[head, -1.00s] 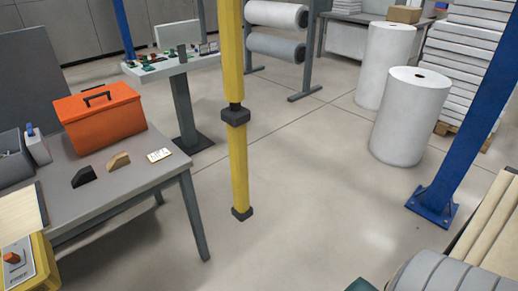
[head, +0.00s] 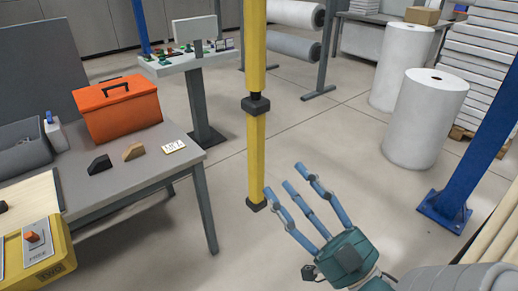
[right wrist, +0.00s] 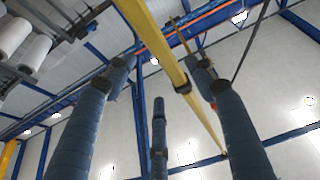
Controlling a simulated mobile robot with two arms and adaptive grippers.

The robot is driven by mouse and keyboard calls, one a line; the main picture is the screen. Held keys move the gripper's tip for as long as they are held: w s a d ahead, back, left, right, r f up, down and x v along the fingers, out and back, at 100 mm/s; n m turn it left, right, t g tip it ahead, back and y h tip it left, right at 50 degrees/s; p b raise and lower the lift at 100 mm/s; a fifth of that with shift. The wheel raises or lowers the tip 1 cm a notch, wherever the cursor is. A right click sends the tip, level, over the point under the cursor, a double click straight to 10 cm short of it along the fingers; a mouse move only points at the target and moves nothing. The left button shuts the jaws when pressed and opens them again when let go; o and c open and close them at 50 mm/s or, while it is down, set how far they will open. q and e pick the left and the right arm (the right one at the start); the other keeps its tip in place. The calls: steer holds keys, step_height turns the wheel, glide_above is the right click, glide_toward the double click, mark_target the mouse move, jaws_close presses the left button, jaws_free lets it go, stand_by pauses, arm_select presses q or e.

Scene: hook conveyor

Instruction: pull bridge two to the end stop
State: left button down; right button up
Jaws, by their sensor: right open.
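A yellow vertical post (head: 256,155) with a black collar and a black lower end stands in the middle of the head view. Its top is out of view, and I cannot tell whether it belongs to bridge two. A yellow box marked "TWO" (head: 50,262) with an orange switch is at the lower left. My right gripper (head: 284,180) is open and empty, its blue fingers spread just right of the post's lower part, apparently apart from it. In the right wrist view, a yellow bar (right wrist: 165,50) with a black collar runs between the fingers. My left gripper is not in view.
A grey table (head: 135,178) with an orange toolbox (head: 117,110) is at the left. A white-topped stand (head: 190,62) is behind. White rolls (head: 425,120) and a blue column (head: 480,150) are at the right. The floor between is clear.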

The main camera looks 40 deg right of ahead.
mark_target(264, 154)
steer(key=p+x, duration=0.4)
steer(key=x, duration=0.5)
steer(key=shift+w+r, duration=0.1)
steer(key=shift+w, duration=0.6)
jaws_close()
